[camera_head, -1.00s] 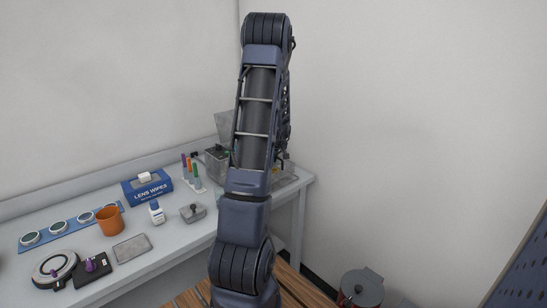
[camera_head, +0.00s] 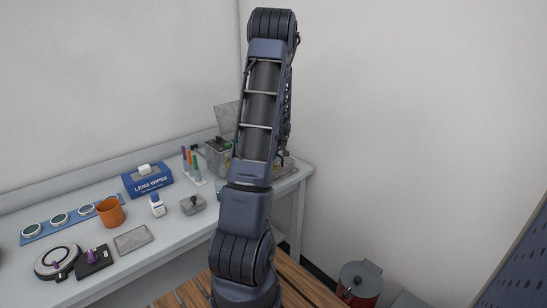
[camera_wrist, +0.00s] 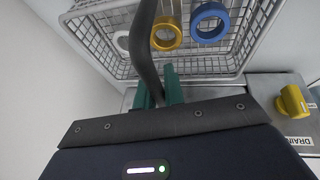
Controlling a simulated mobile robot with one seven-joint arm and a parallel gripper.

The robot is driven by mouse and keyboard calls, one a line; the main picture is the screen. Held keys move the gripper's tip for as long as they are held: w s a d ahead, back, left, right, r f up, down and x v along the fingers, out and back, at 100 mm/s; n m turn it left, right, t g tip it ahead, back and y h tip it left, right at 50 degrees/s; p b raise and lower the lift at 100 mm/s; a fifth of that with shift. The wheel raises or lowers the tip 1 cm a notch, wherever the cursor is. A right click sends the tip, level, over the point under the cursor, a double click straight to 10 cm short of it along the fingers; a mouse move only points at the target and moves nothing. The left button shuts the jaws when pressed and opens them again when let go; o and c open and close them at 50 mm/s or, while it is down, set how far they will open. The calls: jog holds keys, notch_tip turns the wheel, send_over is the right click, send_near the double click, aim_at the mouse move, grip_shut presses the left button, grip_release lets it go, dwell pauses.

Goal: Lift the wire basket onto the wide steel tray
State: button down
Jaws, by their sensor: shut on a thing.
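In the wrist view, the white wire basket (camera_wrist: 215,66) fills the top, with a yellow ring (camera_wrist: 166,33) and a blue ring (camera_wrist: 209,22) inside. A dark curved handle (camera_wrist: 146,40) rises over it. My gripper (camera_wrist: 158,88), with green fingers, is shut on the basket's handle. In the head view my arm hides the gripper and most of the basket. A pale steel surface, perhaps the wide steel tray (camera_head: 284,181), shows partly beside my arm at the bench's right end.
A grey metal box (camera_head: 217,156) stands left of my arm. A yellow knob (camera_wrist: 291,101) and a DRAIN label (camera_wrist: 300,141) are beside the basket. Marker pens (camera_head: 191,163), a lens wipes box (camera_head: 148,181) and an orange cup (camera_head: 110,212) stand farther left.

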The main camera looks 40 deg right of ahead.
jog(key=shift+f, duration=0.5)
dwell(0.4)
jog(key=c, duration=1.4)
grip_release()
jog(key=shift+r, duration=5.95)
